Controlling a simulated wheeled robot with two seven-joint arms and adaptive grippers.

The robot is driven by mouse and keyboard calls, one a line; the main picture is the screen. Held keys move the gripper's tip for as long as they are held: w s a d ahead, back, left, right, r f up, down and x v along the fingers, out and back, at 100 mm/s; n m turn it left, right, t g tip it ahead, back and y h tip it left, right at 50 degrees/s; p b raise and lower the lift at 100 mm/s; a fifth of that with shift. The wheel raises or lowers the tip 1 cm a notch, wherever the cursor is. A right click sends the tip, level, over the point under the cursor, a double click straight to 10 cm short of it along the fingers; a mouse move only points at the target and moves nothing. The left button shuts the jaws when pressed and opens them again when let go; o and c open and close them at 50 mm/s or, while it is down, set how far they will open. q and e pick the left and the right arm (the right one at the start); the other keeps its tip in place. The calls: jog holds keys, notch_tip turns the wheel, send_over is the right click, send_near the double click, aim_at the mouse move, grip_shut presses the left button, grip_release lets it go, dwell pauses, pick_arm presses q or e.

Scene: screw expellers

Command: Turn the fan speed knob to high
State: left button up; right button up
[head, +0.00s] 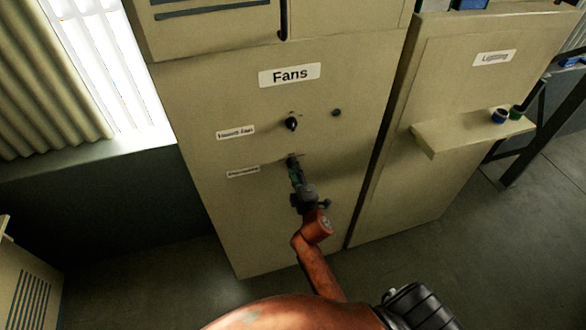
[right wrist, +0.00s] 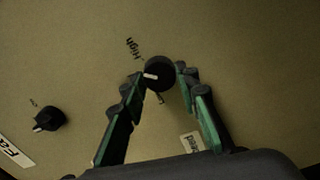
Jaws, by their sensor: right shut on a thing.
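The lower knob shows in the right wrist view (right wrist: 160,68) as a round black knob with a white pointer. The pointer aims left there, and the word "High" (right wrist: 133,49) is printed above and left of it. My right gripper (head: 292,160) is at this knob, with its fingertips on either side (right wrist: 160,79), shut on it. In the head view the gripper mostly hides this knob. The upper knob (head: 291,124) is untouched. My left gripper is out of view.
A small dark round part (head: 336,112) sits right of the upper knob. A bright window (head: 105,60) is at the left. Floor shows at lower right.

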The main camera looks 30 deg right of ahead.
jog(key=m, duration=0.4)
jog(key=shift+p, duration=0.35)
jog(key=shift+m, duration=0.3)
jog(key=o, duration=1.1)
jog(key=shift+r, duration=0.15)
